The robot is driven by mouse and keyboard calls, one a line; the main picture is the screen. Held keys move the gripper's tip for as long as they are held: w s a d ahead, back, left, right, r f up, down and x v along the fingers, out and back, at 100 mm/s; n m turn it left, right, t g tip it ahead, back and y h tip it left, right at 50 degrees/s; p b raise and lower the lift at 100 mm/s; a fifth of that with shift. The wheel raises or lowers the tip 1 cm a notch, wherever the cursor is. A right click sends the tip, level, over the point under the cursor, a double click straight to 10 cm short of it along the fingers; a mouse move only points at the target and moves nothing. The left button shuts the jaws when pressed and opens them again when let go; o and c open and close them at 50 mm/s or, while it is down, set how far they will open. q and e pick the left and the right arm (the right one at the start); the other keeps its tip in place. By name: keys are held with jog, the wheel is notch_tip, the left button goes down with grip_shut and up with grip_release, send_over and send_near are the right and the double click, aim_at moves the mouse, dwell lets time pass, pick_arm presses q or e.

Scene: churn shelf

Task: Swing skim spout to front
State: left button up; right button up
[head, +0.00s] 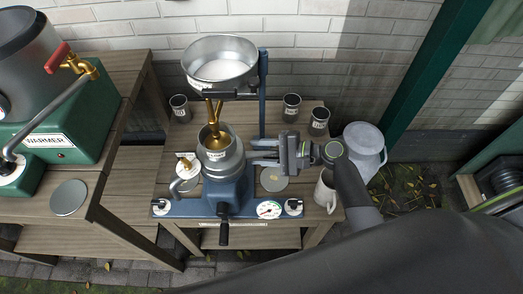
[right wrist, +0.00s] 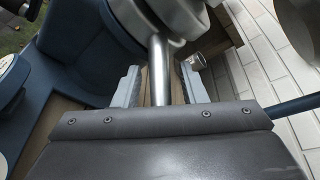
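The separator stands on a wooden bench, with a blue base (head: 230,190), a grey bowl housing (head: 222,150) and a brass funnel in its top. A metal spout tube (right wrist: 160,75) from the housing runs between the fingers of my right gripper (right wrist: 158,88) in the right wrist view. A gap shows on each side of the tube, so the gripper is open around it. In the head view the right gripper (head: 265,153) points left at the housing's right side and hides this spout. Another curved spout (head: 179,185) with a pale tag is on the left. Its lettering is unreadable. My left gripper is out of view.
A supply pan (head: 219,62) hangs above on a blue post (head: 262,90). Labelled cups (head: 291,106) stand behind, a white jug (head: 325,192) and a milk can (head: 365,150) at right. A green warmer (head: 65,130) is at left.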

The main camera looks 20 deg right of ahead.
grip_shut()
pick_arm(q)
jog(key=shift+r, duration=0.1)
pick_arm(e)
jog(key=shift+r, duration=0.1)
